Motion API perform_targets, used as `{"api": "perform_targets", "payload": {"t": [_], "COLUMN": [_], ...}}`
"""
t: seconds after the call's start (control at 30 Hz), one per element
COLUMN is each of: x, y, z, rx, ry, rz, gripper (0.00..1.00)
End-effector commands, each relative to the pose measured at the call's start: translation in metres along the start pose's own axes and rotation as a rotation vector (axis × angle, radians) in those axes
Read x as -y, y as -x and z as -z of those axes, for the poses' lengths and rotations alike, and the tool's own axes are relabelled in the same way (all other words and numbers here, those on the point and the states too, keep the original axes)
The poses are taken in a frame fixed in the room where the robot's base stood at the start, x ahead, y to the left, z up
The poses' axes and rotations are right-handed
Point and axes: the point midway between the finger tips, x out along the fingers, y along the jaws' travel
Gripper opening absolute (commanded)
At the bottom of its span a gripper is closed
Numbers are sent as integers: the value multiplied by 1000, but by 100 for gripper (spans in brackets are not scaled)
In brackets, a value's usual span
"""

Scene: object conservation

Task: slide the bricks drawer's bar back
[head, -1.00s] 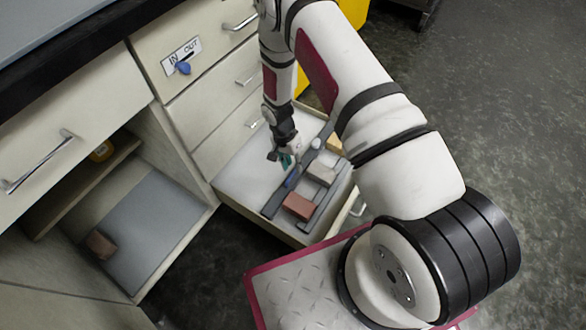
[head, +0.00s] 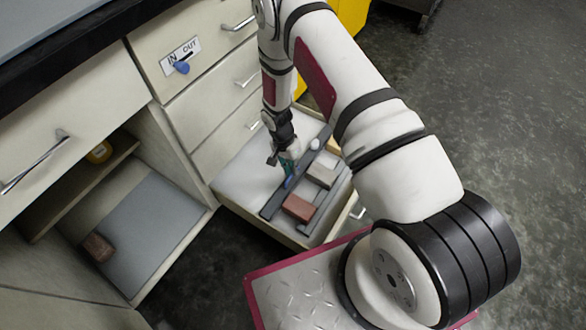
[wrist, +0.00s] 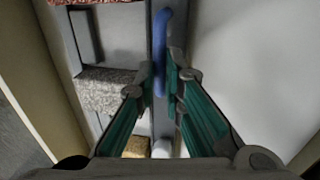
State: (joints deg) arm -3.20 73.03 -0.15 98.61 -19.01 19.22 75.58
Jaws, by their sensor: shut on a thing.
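The bricks drawer (head: 232,190) is pulled open. A dark grey bar (head: 269,208) lies lengthwise inside it and carries a blue handle (head: 288,183). The bar (wrist: 159,120) and blue handle (wrist: 161,50) also show in the wrist view. My gripper (head: 287,170) is over the bar, its green-padded fingers (wrist: 166,88) shut on the blue handle from both sides. A red brick (head: 298,207) and a grey brick (head: 321,174) lie right of the bar. A yellow brick (wrist: 138,147) shows in the wrist view. My fingers hide part of the bar.
A white knob (head: 315,144) stands by the bar's far end. The drawer floor left of the bar is clear. Left of the drawer is an open cupboard (head: 150,215) with a brown block (head: 98,246). An IN/OUT plate with a blue knob (head: 182,68) is on the upper drawer front.

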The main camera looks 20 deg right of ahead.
Motion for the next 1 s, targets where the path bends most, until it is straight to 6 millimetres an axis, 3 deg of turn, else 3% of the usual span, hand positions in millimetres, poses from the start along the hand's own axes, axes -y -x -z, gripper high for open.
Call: {"api": "perform_targets", "payload": {"t": [0.1, 0.3, 0.67, 0.7, 0.77, 1.0], "x": [29, 57, 61, 61, 61, 60], "y": [3, 10, 13, 13, 13, 13], "z": [1, 1, 1, 1, 1, 0], "rx": [-6, -4, -3, -3, -2, -2], "ry": [3, 3, 2, 2, 2, 2], "rz": [13, 12, 10, 10, 10, 9], "gripper": [0, 0, 0, 16, 30, 30]}}
